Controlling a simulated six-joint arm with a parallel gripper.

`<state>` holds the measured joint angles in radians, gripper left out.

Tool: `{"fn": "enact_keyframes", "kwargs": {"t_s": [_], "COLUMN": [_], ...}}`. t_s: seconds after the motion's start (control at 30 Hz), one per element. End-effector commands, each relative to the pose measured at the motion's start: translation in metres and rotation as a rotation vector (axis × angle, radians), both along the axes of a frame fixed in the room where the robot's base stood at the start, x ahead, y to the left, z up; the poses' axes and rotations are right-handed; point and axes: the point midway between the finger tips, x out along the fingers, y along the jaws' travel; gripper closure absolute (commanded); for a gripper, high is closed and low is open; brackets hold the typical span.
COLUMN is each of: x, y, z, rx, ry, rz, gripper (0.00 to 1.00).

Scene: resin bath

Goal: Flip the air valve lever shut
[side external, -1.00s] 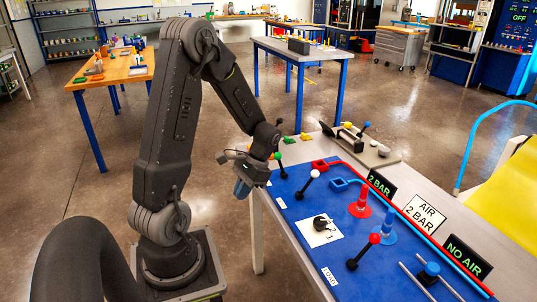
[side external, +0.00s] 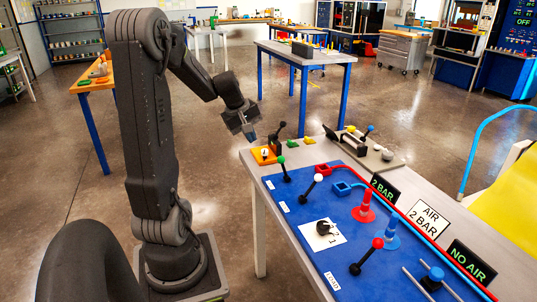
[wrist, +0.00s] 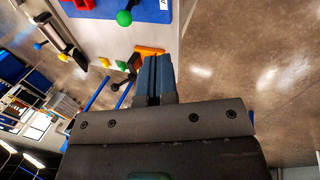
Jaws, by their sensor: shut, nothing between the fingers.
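Several levers stand on the bench, and I cannot tell for certain which is the air valve lever. A black lever (side external: 280,131) stands by an orange plate (side external: 263,156) at the bench's far corner. Green-knobbed (side external: 283,168), white-knobbed (side external: 312,186) and red-knobbed (side external: 367,255) levers lean over the blue mat. My gripper (side external: 252,137) is shut and empty, above and left of the orange plate. In the wrist view its blue fingers (wrist: 154,78) are together beside the orange plate (wrist: 149,52), with the green knob (wrist: 124,18) further up.
Red (side external: 364,206) and blue (side external: 390,232) cones stand on the blue mat (side external: 302,222). The air above the mat is clear.

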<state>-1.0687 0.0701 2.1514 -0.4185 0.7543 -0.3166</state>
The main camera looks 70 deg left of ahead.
Motion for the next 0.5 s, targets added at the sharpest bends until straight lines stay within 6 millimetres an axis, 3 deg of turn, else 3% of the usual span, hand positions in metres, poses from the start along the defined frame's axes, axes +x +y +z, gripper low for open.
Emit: {"fn": "enact_keyframes", "kwargs": {"t_s": [0.17,0.5], "x": [0.006,0.029], "y": [0.0,0.002], "z": [-0.017,-0.082], "rx": [-0.006,-0.008], "ry": [0.002,0.004], "rz": [-0.003,-0.004], "gripper": [1.0,1.0]}}
